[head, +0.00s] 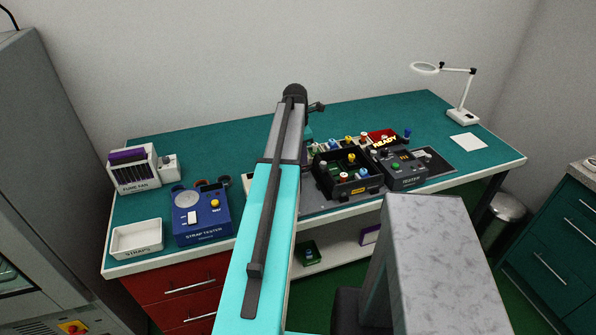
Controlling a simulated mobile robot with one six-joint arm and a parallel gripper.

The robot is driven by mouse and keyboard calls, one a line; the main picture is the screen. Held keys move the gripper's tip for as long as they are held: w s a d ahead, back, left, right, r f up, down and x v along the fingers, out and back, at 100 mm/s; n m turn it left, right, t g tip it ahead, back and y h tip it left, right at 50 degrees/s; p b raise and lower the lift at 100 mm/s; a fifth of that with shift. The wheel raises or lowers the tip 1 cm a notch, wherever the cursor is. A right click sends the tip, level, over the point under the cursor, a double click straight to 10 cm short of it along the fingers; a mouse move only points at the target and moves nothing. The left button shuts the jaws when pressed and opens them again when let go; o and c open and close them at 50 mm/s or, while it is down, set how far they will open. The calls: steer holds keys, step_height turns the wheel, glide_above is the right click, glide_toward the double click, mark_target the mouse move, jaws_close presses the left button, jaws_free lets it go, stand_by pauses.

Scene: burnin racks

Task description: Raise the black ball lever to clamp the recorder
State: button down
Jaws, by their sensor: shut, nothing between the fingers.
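I cannot make out the black ball lever in the head view. No unit there can be told for sure as the recorder. A black open box (347,187) with small coloured parts in it stands on the bench, right of my arm. A dark grey unit marked TESTER (407,183) stands against its right side, with a green spot and small knobs on top. My arm reaches up across the middle of the view and hides part of the bench. My gripper cannot be made out; the arm's far end is hidden behind its own links.
The green-topped bench (230,137) holds a blue strap tester (201,231), a white STRAPS tray (136,253), a fume fan (134,177) and a red bin (381,135). A magnifier lamp (462,116) stands at the right. The back strip of the bench is mostly clear.

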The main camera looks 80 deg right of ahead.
mark_target(305, 170)
steer(key=shift+s+d, duration=0.25)
steer(key=shift+s, duration=0.2)
steer(key=c, duration=2.5)
jaws_free()
steer(key=o, duration=0.8)
steer(key=shift+r+p, duration=0.2)
steer(key=shift+p, duration=0.1)
steer(key=shift+r+p, duration=2.6)
steer(key=shift+r, duration=1.75)
steer(key=shift+w, duration=0.1)
